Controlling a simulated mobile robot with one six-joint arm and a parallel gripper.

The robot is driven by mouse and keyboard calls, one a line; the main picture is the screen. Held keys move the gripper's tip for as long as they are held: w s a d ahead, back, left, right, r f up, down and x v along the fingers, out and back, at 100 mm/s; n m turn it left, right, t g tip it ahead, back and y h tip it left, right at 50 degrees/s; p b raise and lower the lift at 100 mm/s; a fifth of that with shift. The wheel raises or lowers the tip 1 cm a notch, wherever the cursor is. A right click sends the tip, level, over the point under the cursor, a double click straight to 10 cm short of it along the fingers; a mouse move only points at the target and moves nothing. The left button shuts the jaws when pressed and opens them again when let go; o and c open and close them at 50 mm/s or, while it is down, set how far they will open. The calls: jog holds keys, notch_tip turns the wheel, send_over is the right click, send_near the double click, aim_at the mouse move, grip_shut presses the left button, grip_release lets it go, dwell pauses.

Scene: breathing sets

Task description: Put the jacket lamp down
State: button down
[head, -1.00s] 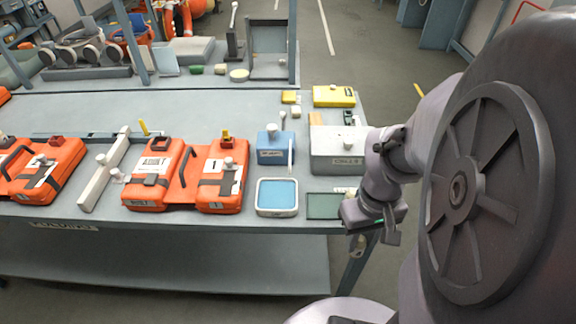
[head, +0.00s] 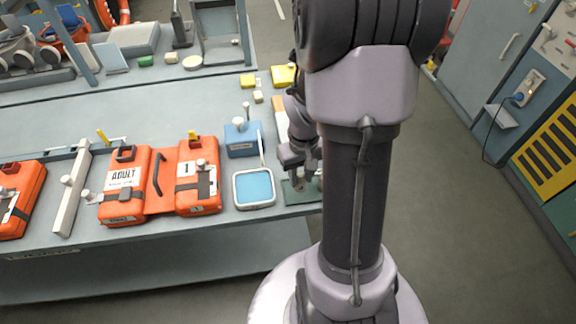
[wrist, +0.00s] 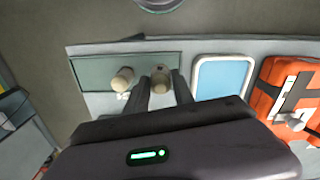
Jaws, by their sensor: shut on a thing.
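My gripper (wrist: 162,90) is shut on a small beige, round-ended piece, the jacket lamp (wrist: 160,76), held between the two dark fingers in the wrist view. It is over the inner edge of the dark green mat (wrist: 97,70); I cannot tell whether it touches the mat. A second beige piece (wrist: 123,78) is on the mat just left of the fingers. In the head view my gripper (head: 298,184) is low over the green mat (head: 300,196) at the table's front right, partly hidden by my arm, and the lamp is not clear there.
A blue-lined white tray (head: 254,187) lies left of the mat. A blue box (head: 241,139) stands behind the tray. Orange vest packs (head: 124,185) lie further left. Yellow boxes (head: 284,75) are at the back. The floor right of the table is clear.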

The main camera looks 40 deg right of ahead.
jog(key=shift+w+d, duration=0.1)
jog(key=shift+w, duration=0.45)
jog(key=shift+w+d+f+b, duration=0.1)
jog(key=shift+w+f+b, duration=0.1)
jog(key=shift+f+b, duration=0.5)
jog(key=shift+w+f+b, duration=0.15)
jog(key=shift+f+b, duration=0.1)
jog(key=shift+f, duration=0.8)
jog(key=shift+f, duration=0.1)
jog(key=shift+f, duration=0.15)
jog(key=c, duration=1.1)
grip_release()
